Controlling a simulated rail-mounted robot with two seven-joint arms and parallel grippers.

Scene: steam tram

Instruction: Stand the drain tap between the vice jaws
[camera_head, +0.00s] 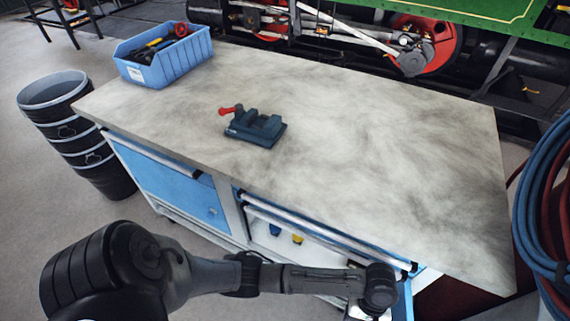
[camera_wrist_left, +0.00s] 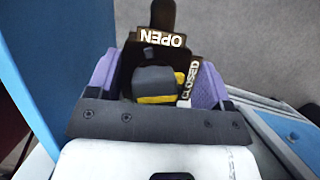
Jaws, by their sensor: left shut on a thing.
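The small blue-grey vice (camera_head: 255,130) with a red handle stands on the bench top. Its two raised jaws have a gap between them, with nothing visible in it. In the left wrist view my left gripper (camera_wrist_left: 152,88) is shut, its purple fingers on either side of a dark piece with OPEN and CLOSED plates, which looks like the drain tap (camera_wrist_left: 150,57). A grey and yellow part also shows between the fingers. In the head view my left arm reaches right across the front of the bench, below its top, and the tap cannot be seen there. My right gripper is out of view.
The grey mottled bench top (camera_head: 370,140) is largely clear. A blue bin (camera_head: 165,62) of tools stands at its far left corner. Below are blue drawers and an open compartment (camera_head: 275,238). A dark barrel (camera_head: 75,125) stands left; coiled hoses (camera_head: 545,215) hang right.

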